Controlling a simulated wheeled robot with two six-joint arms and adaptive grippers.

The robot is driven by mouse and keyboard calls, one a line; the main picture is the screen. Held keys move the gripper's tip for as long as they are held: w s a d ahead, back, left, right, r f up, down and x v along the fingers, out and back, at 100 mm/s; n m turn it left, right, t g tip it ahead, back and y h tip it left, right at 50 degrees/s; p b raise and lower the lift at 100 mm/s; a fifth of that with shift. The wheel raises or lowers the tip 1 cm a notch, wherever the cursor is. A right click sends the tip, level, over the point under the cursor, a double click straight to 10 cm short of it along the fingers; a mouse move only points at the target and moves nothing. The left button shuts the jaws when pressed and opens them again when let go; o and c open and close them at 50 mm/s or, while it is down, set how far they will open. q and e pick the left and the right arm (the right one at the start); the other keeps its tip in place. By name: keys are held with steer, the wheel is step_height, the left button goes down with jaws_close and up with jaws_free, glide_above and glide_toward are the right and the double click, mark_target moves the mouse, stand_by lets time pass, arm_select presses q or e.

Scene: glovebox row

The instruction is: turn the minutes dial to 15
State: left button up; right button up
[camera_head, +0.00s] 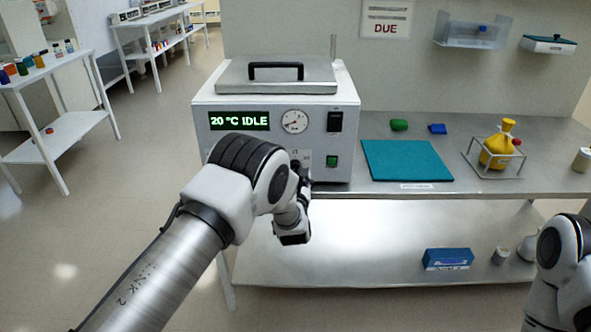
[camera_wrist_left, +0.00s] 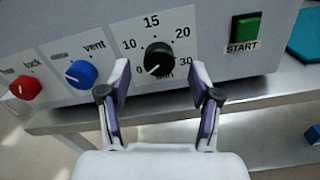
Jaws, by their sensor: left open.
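The minutes dial (camera_wrist_left: 159,58) is a black round knob on the front panel of the white bath unit (camera_head: 277,118). Its scale reads 0, 10, 15, 20 and 30. In the left wrist view its white mark points to the lower left, towards 0. My left gripper (camera_wrist_left: 160,76) is open, its two fingers left and right of the dial, with visible gaps on both sides. In the head view my left arm hides the dial and most of the gripper. My right arm shows at the right edge; its gripper is out of view.
A blue vent knob (camera_wrist_left: 81,74) and a red knob (camera_wrist_left: 26,88) sit left of the dial. A green START button (camera_wrist_left: 244,28) is on its right. A teal mat (camera_head: 405,160) and a rack with a yellow flask (camera_head: 497,150) lie on the bench to the right.

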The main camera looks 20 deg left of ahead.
arm_select(q)
steer(key=x, duration=0.3)
steer(key=shift+w+a+f, duration=0.1)
steer(key=shift+w+a, duration=0.05)
steer(key=shift+w, duration=0.15)
steer(key=c, duration=1.1)
steer(key=shift+c, duration=0.2)
steer(key=shift+m, duration=0.4)
steer(key=m+b, duration=0.2)
steer(key=m, duration=0.5)
steer(key=m+b, duration=0.3)
steer(key=m, duration=0.5)
steer(key=m+b, duration=0.2)
steer(key=m, duration=0.6)
steer(key=shift+f+b, duration=0.25)
steer(key=shift+b, duration=0.15)
